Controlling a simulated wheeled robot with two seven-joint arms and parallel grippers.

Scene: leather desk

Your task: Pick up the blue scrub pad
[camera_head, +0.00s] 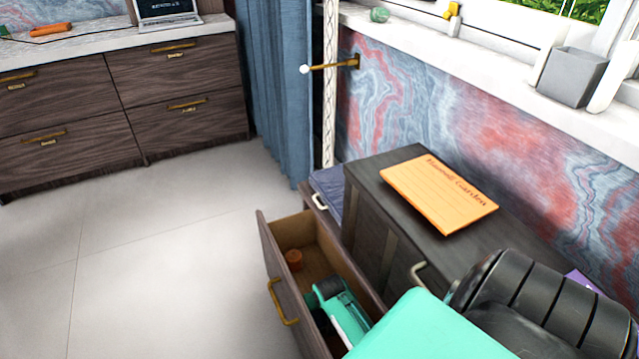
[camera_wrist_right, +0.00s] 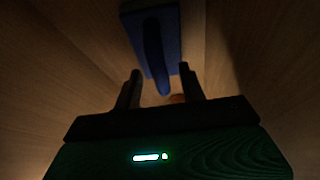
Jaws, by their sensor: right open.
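The blue scrub pad (camera_wrist_right: 152,45) lies inside a wooden drawer, in the right wrist view, ahead of my right gripper (camera_wrist_right: 160,85). It has a flat blue base with a raised handle pointing toward me. My right gripper is open, and its two fingers reach to either side of the handle's near end; I cannot tell whether they touch it. In the head view my right arm enters the open drawer (camera_head: 287,318), with the gripper low inside it, and the pad is hidden there. My left gripper is not seen.
The drawer walls are close around the gripper. An orange booklet (camera_head: 440,192) lies on the dark cabinet (camera_head: 375,170) beside the drawer. The floor to the left is clear.

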